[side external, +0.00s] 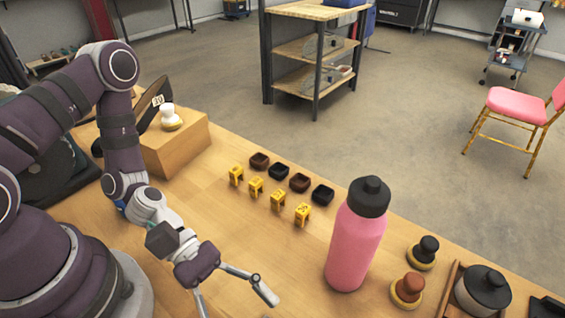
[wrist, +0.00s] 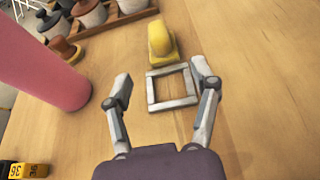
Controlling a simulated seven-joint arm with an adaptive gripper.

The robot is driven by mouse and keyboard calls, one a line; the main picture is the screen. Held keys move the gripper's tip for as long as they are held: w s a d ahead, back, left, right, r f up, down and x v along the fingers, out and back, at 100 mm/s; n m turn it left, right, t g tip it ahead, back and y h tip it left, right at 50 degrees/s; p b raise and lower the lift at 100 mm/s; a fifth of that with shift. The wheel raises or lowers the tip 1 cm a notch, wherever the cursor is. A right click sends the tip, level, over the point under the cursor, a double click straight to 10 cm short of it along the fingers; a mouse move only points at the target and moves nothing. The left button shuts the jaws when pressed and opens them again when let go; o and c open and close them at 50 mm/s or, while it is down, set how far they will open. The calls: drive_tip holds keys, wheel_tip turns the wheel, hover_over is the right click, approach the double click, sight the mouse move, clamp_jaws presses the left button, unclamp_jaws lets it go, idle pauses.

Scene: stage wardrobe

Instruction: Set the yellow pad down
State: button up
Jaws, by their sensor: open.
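The yellow pad (wrist: 161,42), with a knob-like upper part, stands on the wooden table at the top middle of the wrist view. It is just beyond a grey square frame (wrist: 151,91) lying flat on the table; I cannot tell whether they touch. My gripper (wrist: 162,80) is open and empty, its fingers spread to either side of the frame in the picture, with the pad beyond the fingertips. My gripper is also at the bottom of the side view (side external: 236,298). The yellow pad and frame are not visible there.
A tall pink bottle (side external: 356,240) stands right of my gripper in the side view. Brown (side external: 408,289) and black (side external: 424,252) knobbed pads and a lidded pot (side external: 483,291) stand farther right. Yellow numbered markers (side external: 278,199) and small dark trays (side external: 300,182) line the table's middle.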

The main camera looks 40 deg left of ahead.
drive_tip(key=x, duration=1)
drive_tip(key=shift+d, duration=0.25)
clamp_jaws()
